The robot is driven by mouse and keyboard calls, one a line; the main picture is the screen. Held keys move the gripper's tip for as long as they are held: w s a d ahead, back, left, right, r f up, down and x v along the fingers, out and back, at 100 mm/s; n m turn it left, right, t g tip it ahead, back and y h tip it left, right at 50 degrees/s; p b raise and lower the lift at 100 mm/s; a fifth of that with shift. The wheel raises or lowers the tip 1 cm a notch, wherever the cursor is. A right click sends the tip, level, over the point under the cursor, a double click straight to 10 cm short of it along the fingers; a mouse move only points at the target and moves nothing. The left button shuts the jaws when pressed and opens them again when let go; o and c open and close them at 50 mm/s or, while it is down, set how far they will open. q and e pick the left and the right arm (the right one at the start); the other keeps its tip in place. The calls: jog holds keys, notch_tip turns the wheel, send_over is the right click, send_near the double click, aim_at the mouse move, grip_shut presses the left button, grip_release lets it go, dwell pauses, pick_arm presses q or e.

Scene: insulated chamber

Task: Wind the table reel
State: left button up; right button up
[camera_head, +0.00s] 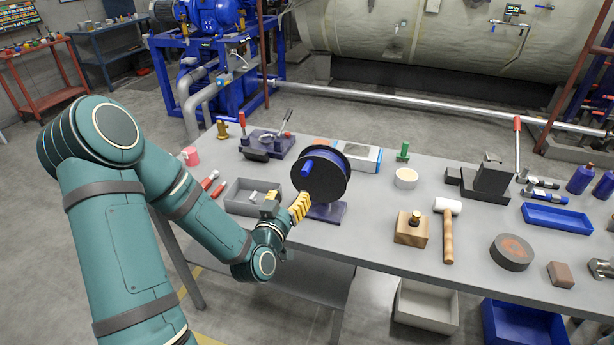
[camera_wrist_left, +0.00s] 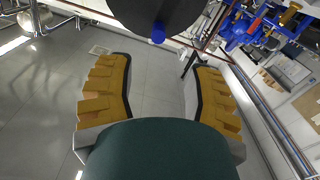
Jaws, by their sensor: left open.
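The table reel (camera_head: 325,184) is a black disc with a blue rim, upright on a purple base (camera_head: 327,212) near the front of the grey workbench. A blue crank handle (camera_head: 307,167) sticks out from its near face. My left gripper (camera_head: 299,207) is just below and left of the disc, with yellow fingers apart and nothing between them. In the left wrist view the open fingers (camera_wrist_left: 160,92) frame bare floor, and the black reel disc (camera_wrist_left: 150,10) with its blue handle (camera_wrist_left: 158,33) is beyond them at the top. My right gripper is not in view.
A grey tray (camera_head: 240,207) lies left of the reel. A purple clamp fixture (camera_head: 268,144) stands behind it. A white cup (camera_head: 406,179), wooden block (camera_head: 411,231) and mallet (camera_head: 448,235) are to the right. Bare bench top lies between the reel and the block.

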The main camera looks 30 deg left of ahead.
aim_at(307, 169)
pick_arm(q)
jog(key=b+x, duration=0.2)
jog(key=x, duration=0.4)
jog(key=b+x, duration=0.2)
jog(key=x, duration=0.4)
jog(key=shift+w+d+r, duration=0.1)
jog(key=shift+w+d, duration=0.05)
jog(key=shift+w, duration=0.15)
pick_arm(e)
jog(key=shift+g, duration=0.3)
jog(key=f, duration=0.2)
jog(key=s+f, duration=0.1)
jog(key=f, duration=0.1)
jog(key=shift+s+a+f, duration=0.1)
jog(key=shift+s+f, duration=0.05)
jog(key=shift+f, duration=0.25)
pick_arm(q)
grip_shut()
